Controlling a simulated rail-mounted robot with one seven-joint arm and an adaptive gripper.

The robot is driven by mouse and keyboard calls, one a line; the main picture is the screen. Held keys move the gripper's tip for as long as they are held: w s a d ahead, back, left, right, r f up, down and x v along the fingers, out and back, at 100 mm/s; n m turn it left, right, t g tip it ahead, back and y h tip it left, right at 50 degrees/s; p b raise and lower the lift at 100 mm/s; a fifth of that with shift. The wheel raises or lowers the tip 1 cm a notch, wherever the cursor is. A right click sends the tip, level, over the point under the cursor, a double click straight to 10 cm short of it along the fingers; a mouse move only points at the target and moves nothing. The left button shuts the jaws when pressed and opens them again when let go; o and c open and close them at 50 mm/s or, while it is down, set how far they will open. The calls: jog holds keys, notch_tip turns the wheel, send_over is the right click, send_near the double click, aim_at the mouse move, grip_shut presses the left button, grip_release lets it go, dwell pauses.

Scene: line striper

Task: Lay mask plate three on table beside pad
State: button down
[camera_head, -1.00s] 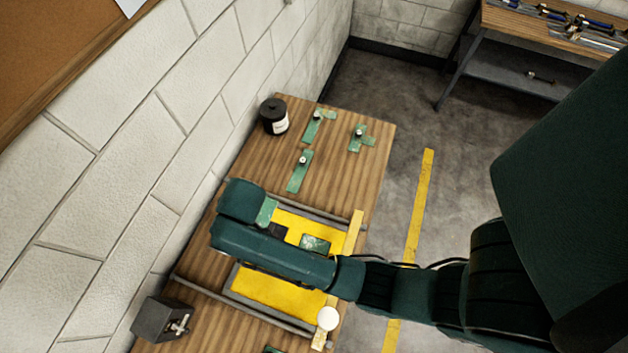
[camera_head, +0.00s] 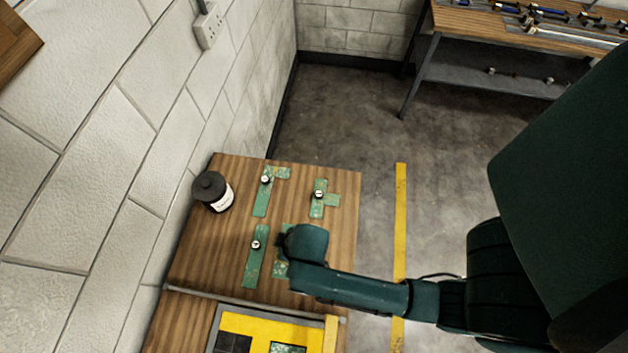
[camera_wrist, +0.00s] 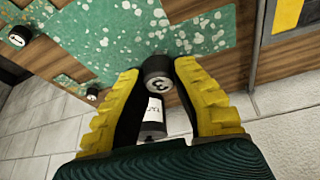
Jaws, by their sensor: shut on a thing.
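Mask plate three is a green, white-speckled plate (camera_wrist: 120,40) with a black knob (camera_wrist: 157,72) marked 3. My gripper (camera_wrist: 160,82) has its yellow fingers shut on that knob. In the head view my arm hides most of the plate; a green part (camera_head: 281,268) shows beside it, over the wooden table (camera_head: 190,250). Whether the plate touches the table, I cannot tell. The yellow pad (camera_head: 262,326) lies in its grey frame nearer the bottom, with a green piece (camera_head: 288,348) and a dark square (camera_head: 234,344) on it.
Three green knobbed plates lie close by: one left of my gripper (camera_head: 255,262), two farther back (camera_head: 262,200) (camera_head: 317,205). A dark-lidded jar (camera_head: 212,191) stands by the wall. A grey rail (camera_head: 240,302) crosses between plates and pad. Bare wood shows at left.

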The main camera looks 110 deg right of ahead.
jog(key=s+f, duration=0.1)
jog(key=a+f, duration=0.1)
jog(key=s+a+f+b, duration=0.1)
jog(key=f, duration=0.1)
jog(key=shift+s+a+f, duration=0.1)
jog(key=shift+s+a, duration=0.15)
jog(key=shift+s, duration=0.1)
notch_tip(320, 180, down, 9)
jog(key=shift+w+r, duration=0.1)
jog(key=shift+f, duration=0.2)
jog(key=c, duration=1)
grip_release()
